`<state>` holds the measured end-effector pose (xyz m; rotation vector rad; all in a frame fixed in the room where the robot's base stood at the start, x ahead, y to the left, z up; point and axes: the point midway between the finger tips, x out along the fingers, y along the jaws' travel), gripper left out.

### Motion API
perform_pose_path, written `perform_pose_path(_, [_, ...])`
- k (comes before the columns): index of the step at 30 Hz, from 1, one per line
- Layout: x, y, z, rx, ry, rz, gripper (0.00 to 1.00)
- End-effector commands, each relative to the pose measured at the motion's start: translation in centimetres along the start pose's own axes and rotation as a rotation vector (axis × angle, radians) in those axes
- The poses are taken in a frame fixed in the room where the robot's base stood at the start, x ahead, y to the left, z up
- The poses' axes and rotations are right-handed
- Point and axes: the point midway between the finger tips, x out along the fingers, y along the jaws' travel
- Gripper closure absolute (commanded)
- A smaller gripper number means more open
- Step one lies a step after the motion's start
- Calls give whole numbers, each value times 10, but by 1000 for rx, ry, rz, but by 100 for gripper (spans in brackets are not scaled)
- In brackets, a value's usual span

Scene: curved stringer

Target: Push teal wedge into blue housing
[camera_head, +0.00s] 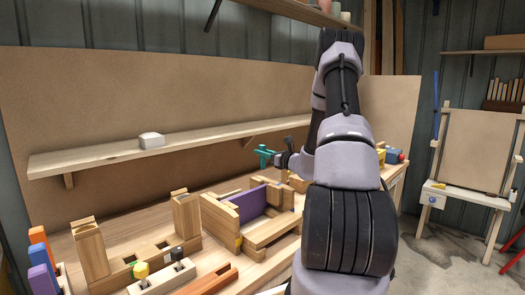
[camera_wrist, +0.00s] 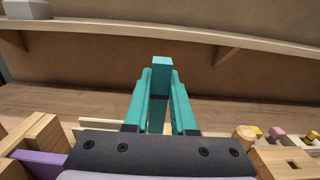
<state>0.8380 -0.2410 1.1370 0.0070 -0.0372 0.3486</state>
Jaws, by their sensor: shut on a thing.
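The teal wedge (camera_wrist: 162,64) is a narrow upright bar in the wrist view. My gripper (camera_wrist: 160,90) is shut on it, with a teal finger along each side. In the head view the teal wedge and fingers (camera_head: 264,154) merge into one small shape above the bench, in front of the shelf. A blue block (camera_head: 394,156) with a red round part beside it sits at the right end of the bench, partly behind my arm. I cannot tell whether it is the blue housing. The wedge is apart from it, to its left.
A wooden frame with a purple panel (camera_head: 248,204) stands mid-bench. Wooden posts (camera_head: 187,215) and slotted blocks with coloured pegs (camera_head: 162,277) fill the front left. A shelf (camera_head: 110,153) with a white block (camera_head: 151,140) runs along the back board.

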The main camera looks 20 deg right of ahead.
Motion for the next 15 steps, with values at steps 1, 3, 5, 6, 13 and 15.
perform_pose_path(1, [0, 0, -6, 2, 1, 0, 100])
perform_pose_path(3, [0, 0, -13, 2, 1, 0, 100])
perform_pose_path(5, [-1, 0, -19, 2, 1, 1, 100])
perform_pose_path(6, [-1, 0, -23, 2, 1, 1, 100])
perform_pose_path(13, [-2, 0, -38, 1, 0, 0, 100])
perform_pose_path(15, [-2, 0, -41, 0, 0, 0, 100])
